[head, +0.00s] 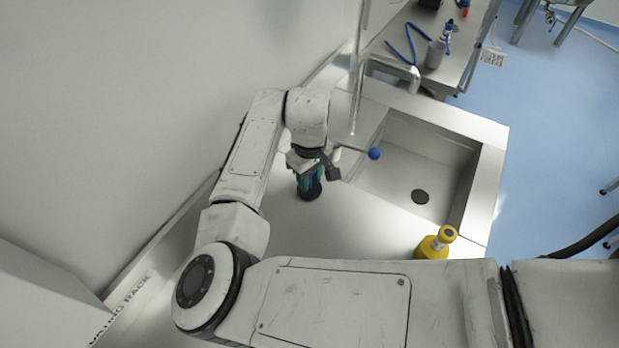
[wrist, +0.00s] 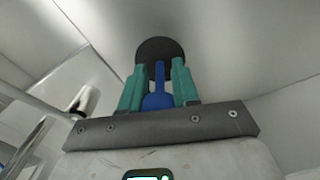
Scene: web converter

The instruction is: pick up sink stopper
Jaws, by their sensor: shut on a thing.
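The sink stopper (wrist: 159,47) is a black disc with a blue handle (wrist: 158,88) in the wrist view. My gripper (wrist: 158,72) is shut on the handle, one teal finger on each side, with the disc just beyond the fingertips. In the head view, the stopper's black disc (head: 311,192) shows under my gripper (head: 308,182), over the steel counter left of the sink basin. My wrist hides the handle's top there. I cannot tell whether the disc touches the counter.
The sink basin (head: 405,165) lies to the right, with a dark round drain (head: 420,196) in its floor. A blue-knobbed lever (head: 374,153) reaches over its left edge, close to my gripper. A wall is at left.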

